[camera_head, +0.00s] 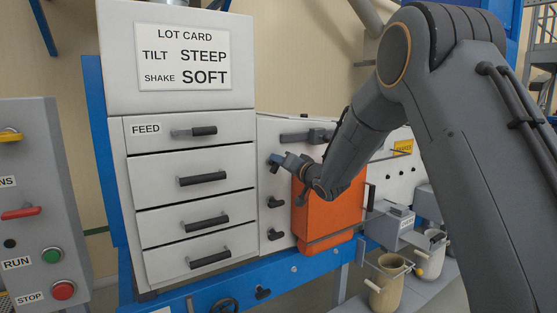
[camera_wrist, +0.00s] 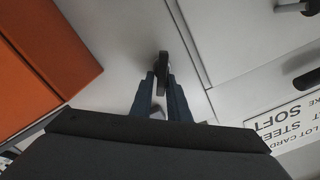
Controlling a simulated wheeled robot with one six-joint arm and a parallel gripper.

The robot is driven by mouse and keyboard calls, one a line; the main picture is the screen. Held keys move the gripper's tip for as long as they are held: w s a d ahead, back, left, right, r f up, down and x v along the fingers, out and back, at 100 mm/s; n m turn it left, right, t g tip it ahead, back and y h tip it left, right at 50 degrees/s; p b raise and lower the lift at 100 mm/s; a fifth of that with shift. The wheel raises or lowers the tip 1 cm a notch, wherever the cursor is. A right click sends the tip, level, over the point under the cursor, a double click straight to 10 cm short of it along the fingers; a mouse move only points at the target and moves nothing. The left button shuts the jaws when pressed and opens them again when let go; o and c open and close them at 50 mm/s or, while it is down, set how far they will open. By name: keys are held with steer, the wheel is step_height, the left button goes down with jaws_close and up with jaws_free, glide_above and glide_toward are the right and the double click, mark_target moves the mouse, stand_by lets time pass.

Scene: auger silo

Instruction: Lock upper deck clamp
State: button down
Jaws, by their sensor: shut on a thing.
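My gripper (camera_head: 281,162) is at the white panel between the drawer stack and the orange box. In the wrist view my gripper (camera_wrist: 161,92) is shut on a dark upper deck clamp (camera_wrist: 163,65), a small lever standing out from the white panel. In the head view my gripper and wrist cover most of this clamp. Two similar dark clamps (camera_head: 276,202) sit below it on the same panel.
The white drawer stack (camera_head: 190,185) stands to the left, with dark protruding handles. A control box (camera_head: 40,200) is at far left. Cups (camera_head: 388,282) stand at lower right.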

steer(key=m, duration=0.2)
steer(key=m+p, duration=0.1)
steer(key=m, duration=0.2)
steer(key=shift+w+d+f+m, duration=0.1)
steer(key=shift+d+f+m, duration=0.1)
steer(key=shift+f+m, duration=0.15)
steer(key=m+p, duration=0.1)
steer(key=m, duration=0.3)
steer(key=shift+f+m+p, duration=0.25)
steer(key=shift+f+p, duration=0.1)
steer(key=shift+f, duration=0.05)
steer(key=shift+m, duration=0.3)
steer(key=c, duration=1.8)
jaws_free()
steer(key=shift+c, duration=0.2)
steer(key=b+v, duration=0.2)
steer(key=v, duration=0.5)
steer(key=shift+s+d, duration=0.3)
